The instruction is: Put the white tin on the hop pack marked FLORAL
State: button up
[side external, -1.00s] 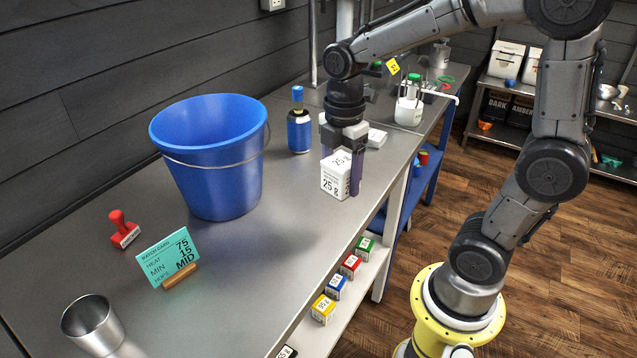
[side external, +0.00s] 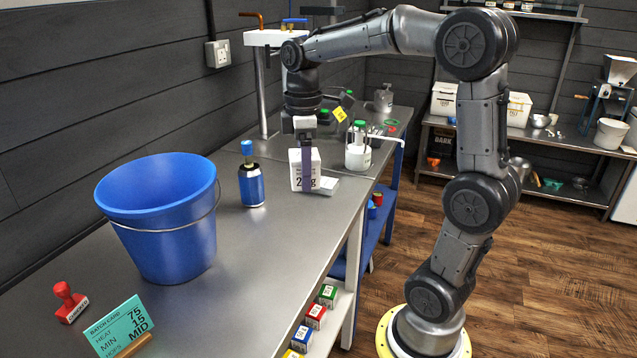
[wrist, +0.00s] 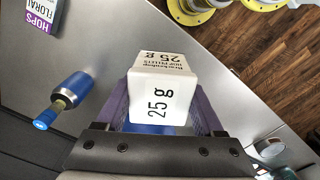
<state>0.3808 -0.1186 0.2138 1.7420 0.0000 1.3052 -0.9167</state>
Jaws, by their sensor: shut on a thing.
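My gripper (side external: 306,170) is shut on the white tin (side external: 295,178), which has black "25 g" lettering. In the wrist view the tin (wrist: 163,100) sits upright between the two purple fingers. It appears to be held above the steel bench. The hop pack marked FLORAL (wrist: 40,14) shows at the top left of the wrist view, partly cut off, white with a purple HOPS band. It lies apart from the tin. In the side view a flat white thing (side external: 326,186) lies just right of the tin; I cannot read its marking.
A blue bottle (side external: 252,186) stands left of the tin. A large blue bucket (side external: 160,215), a red stamp (side external: 68,302) and a green batch card (side external: 120,325) are nearer the camera. A white jar with a green top (side external: 358,155) stands behind, to the right.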

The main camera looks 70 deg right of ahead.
jog(key=s+d+f+m, duration=0.15)
jog(key=d+m, duration=0.45)
jog(key=d, duration=1.1)
jog(key=w+d+f, duration=0.8)
jog(key=shift+w+d+f, duration=0.2)
jog(key=shift+w+f, duration=0.15)
jog(key=shift+w+d+f, duration=0.35)
jog(key=shift+f, duration=0.25)
jog(key=shift+w+d+f, duration=0.15)
jog(key=shift+f, duration=1.6)
